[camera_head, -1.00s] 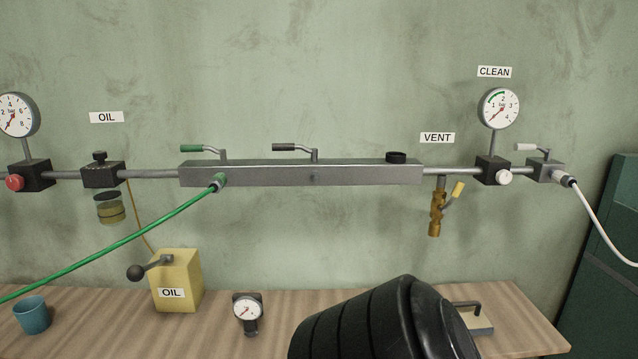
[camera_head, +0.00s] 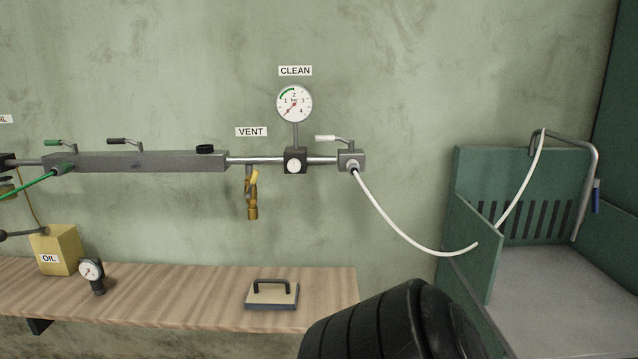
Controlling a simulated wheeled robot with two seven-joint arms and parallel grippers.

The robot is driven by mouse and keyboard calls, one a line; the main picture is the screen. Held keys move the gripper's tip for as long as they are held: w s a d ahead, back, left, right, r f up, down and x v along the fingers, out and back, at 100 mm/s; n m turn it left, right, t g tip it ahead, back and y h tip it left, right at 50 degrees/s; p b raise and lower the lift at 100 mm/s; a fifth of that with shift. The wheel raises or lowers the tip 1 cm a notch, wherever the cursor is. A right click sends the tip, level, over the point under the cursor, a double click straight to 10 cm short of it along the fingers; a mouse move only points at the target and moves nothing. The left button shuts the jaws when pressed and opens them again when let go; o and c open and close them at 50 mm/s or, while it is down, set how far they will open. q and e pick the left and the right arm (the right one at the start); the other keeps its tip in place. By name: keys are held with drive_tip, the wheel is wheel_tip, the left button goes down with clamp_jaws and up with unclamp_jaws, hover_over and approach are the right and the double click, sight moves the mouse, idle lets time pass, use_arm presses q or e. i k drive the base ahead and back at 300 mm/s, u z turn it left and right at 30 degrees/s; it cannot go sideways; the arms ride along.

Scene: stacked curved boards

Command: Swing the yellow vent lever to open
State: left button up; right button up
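The yellow vent lever (camera_head: 255,178) is small and sits on a brass valve (camera_head: 252,203) that hangs below the pipe. The white VENT label (camera_head: 251,132) is on the wall above it. The lever is tilted up and to the right, close against the valve body. A black ribbed part of my own arm fills the bottom middle, well below and right of the valve. Neither gripper's fingers show in the head view.
A wooden bench (camera_head: 190,296) runs below, with a handled block (camera_head: 272,293), a loose gauge (camera_head: 93,275) and a yellow OIL box (camera_head: 57,250). A white hose (camera_head: 410,238) runs to a green booth (camera_head: 474,240) at right. The wall around the valve is clear.

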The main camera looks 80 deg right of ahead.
sight(253, 178)
drive_tip(key=k, duration=0.35)
drive_tip(key=z, duration=1.2)
